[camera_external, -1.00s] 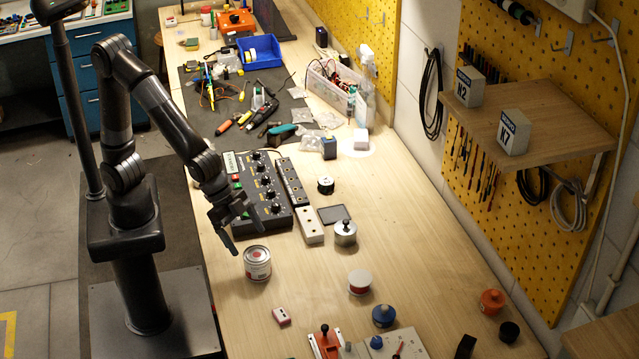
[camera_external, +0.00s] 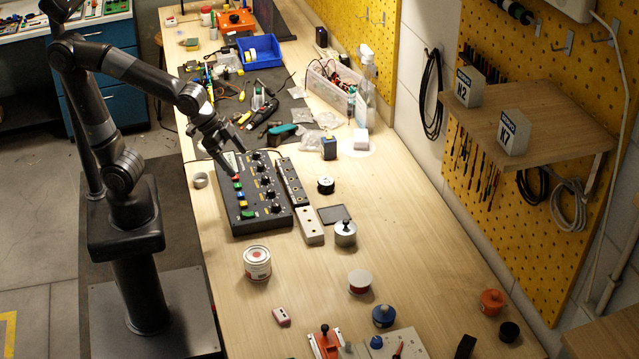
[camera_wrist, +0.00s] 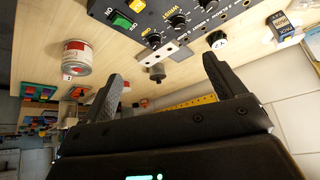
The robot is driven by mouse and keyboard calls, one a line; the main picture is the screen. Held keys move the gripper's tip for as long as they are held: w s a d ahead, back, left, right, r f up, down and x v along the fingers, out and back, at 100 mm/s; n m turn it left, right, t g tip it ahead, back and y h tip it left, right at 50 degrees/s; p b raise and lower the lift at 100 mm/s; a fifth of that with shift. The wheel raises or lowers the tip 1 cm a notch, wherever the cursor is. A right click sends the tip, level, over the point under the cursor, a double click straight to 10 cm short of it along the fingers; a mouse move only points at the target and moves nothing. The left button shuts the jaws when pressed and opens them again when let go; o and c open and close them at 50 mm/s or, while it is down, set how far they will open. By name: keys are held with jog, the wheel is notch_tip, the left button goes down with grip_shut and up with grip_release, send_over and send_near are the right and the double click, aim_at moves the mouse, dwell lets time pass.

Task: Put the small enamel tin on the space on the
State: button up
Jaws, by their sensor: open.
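A small white tin with a red label (camera_external: 257,264) stands upright on the bench, in front of the control box. In the wrist view the tin (camera_wrist: 75,58) shows to the left, outside my left finger. My gripper (camera_external: 236,162) is open and empty, above the back left part of the control box and away from the tin. In the wrist view both fingers of my gripper (camera_wrist: 163,75) are spread with nothing between them in their grip.
The black control box (camera_external: 262,215) lies behind the tin. A wooden wall shelf (camera_external: 545,110) holds two grey blocks.

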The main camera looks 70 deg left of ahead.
jog(key=s+a+n+y, duration=0.1)
jog(key=s+a+n, duration=0.1)
jog(key=a, duration=0.4)
jog(key=s+a+r+n, duration=0.1)
jog(key=s+a, duration=0.3)
jog(key=a, duration=0.2)
jog(key=s+a+n+y, duration=0.1)
jog(key=s+a+n, duration=0.1)
jog(key=a, duration=0.4)
jog(key=shift+s+a+r+n+y, duration=0.2)
jog(key=shift+s+a+n+y, duration=0.1)
jog(key=shift+s, duration=0.5)
